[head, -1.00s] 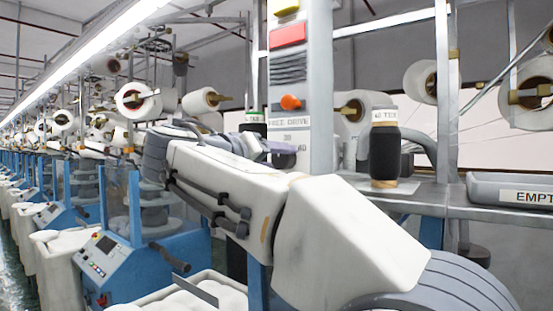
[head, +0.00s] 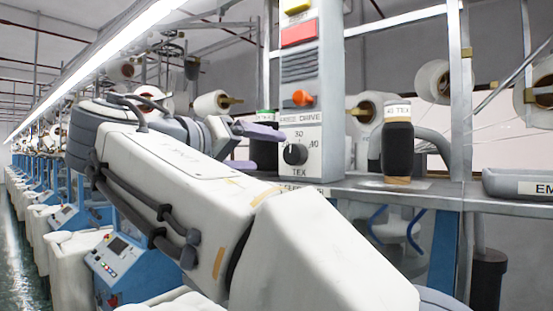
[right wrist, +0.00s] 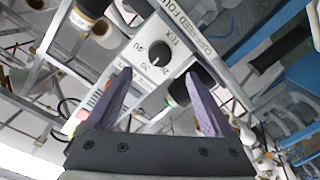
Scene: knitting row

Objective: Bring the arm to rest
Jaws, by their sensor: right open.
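My right arm reaches across the head view from the lower right toward the upper left. Its gripper (head: 256,148) has purple fingers that are apart, with nothing between them. It is just left of the grey control panel (head: 306,190), in front of a dark cone with a green-edged label. In the right wrist view the open gripper (right wrist: 158,75) shows both fingers, with the panel's black dial (right wrist: 160,54) beyond them. The dial also shows uncovered in the head view (head: 295,154). My left gripper is not in view.
A black cone of yarn (head: 397,145) stands on the metal shelf (head: 438,193), right of the panel. A grey tray (head: 520,185) is at the far right. Orange (head: 303,98) and red (head: 299,33) buttons sit above the dial. Blue machines (head: 125,262) line the left aisle.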

